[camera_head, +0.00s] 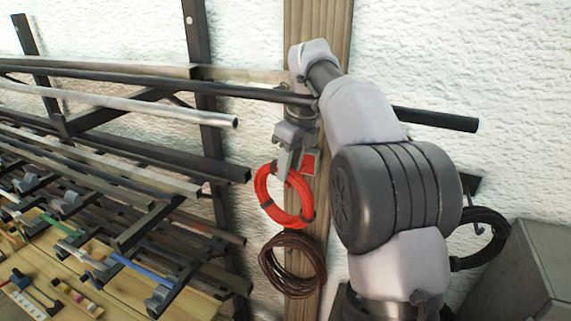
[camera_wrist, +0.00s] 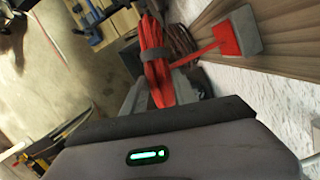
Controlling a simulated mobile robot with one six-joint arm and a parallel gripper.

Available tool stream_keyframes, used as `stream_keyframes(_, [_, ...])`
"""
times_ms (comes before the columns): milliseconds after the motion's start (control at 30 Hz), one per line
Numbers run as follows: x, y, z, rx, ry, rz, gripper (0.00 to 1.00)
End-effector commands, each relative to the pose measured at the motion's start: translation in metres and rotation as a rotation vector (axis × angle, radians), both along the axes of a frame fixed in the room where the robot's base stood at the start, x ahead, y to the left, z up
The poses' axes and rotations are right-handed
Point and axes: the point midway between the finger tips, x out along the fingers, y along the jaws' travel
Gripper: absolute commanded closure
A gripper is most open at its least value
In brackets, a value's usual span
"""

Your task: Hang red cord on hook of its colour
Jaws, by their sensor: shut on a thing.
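The red cord (camera_head: 264,192) is a coil with dark ties. It hangs upright below my gripper (camera_head: 290,165), which is shut on its top part. In the wrist view the red cord (camera_wrist: 154,50) stands edge-on between the fingers of my gripper (camera_wrist: 163,92). The red hook (camera_wrist: 232,38) has a red patch on a grey block against the wooden post, and its red arm reaches toward the coil. In the head view part of the red hook (camera_head: 308,164) shows just right of the gripper. I cannot tell whether the arm passes through the coil.
A brown cord coil (camera_head: 292,264) hangs on the wooden post (camera_head: 318,20) just below the red one. A black cord coil (camera_head: 488,238) hangs at the right, partly behind my arm. Racks of long bars (camera_head: 160,108) fill the left, and one dark bar crosses near my wrist.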

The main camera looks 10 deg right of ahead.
Motion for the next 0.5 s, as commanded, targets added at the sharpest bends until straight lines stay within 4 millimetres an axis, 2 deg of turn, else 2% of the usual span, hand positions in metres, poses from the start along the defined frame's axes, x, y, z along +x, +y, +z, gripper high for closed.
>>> stream_keyframes(367, [0.025,-0.017,0.001,0.001,0.001,0.0,1.0])
stream_keyframes(500, [0.03,-0.02,-0.01,0.001,-0.001,0.0,1.0])
